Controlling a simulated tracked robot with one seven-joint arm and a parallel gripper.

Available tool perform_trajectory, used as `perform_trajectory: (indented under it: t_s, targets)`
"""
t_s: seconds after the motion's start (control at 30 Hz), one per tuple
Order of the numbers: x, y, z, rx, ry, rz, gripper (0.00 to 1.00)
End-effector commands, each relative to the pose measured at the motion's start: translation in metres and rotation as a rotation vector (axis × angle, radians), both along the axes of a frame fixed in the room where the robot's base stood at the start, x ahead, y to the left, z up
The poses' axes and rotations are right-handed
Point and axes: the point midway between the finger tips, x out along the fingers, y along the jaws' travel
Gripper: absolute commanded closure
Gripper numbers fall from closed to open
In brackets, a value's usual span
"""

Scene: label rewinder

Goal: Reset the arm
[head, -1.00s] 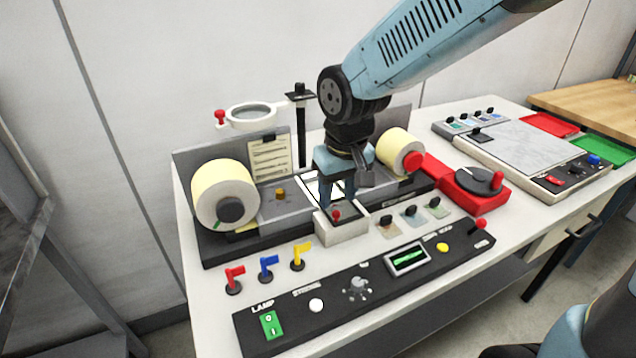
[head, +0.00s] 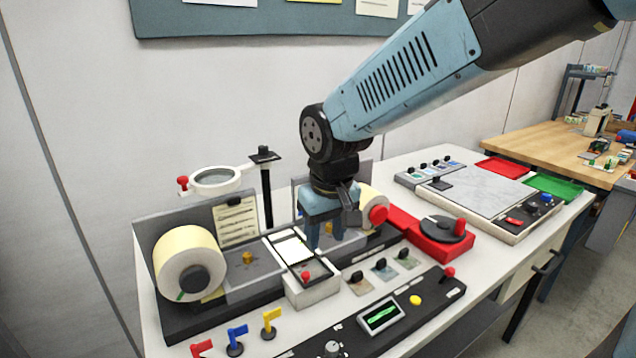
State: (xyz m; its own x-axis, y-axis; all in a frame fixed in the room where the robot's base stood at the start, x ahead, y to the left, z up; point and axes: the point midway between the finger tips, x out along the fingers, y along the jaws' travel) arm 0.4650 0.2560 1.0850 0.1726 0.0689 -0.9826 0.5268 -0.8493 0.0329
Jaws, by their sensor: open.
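My gripper (head: 325,238) points down over the middle of the label rewinder (head: 180,318), just right of the framed label window (head: 290,248). Its two blue fingers are apart with nothing seen between them. The left label roll (head: 188,262) is large and cream; the right roll (head: 372,206) is partly hidden by my gripper. A small white block with a red knob (head: 306,277) stands in front of the window. Whether the fingertips touch anything cannot be told.
A magnifier ring (head: 215,180) on a black post (head: 267,195) stands behind left. A red unit with a black disc (head: 443,230) is at right. Red, blue and yellow levers (head: 237,338) line the front. A grey-topped panel (head: 478,186) and red (head: 502,167) and green (head: 556,187) trays lie farther right.

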Motion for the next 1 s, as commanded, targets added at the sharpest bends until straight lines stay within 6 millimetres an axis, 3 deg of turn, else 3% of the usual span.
perform_trajectory:
  t_s: [0.27,0.6,0.8,1.0]
  targets:
    - [0.0,-0.099,0.044,0.004,-0.118,-0.201,0.53]
    - [-0.038,-0.206,0.081,0.061,-0.235,-0.43,0.53]
    - [-0.064,-0.244,0.089,0.101,-0.278,-0.518,0.53]
    - [-0.073,-0.256,0.09,0.116,-0.29,-0.546,0.53]
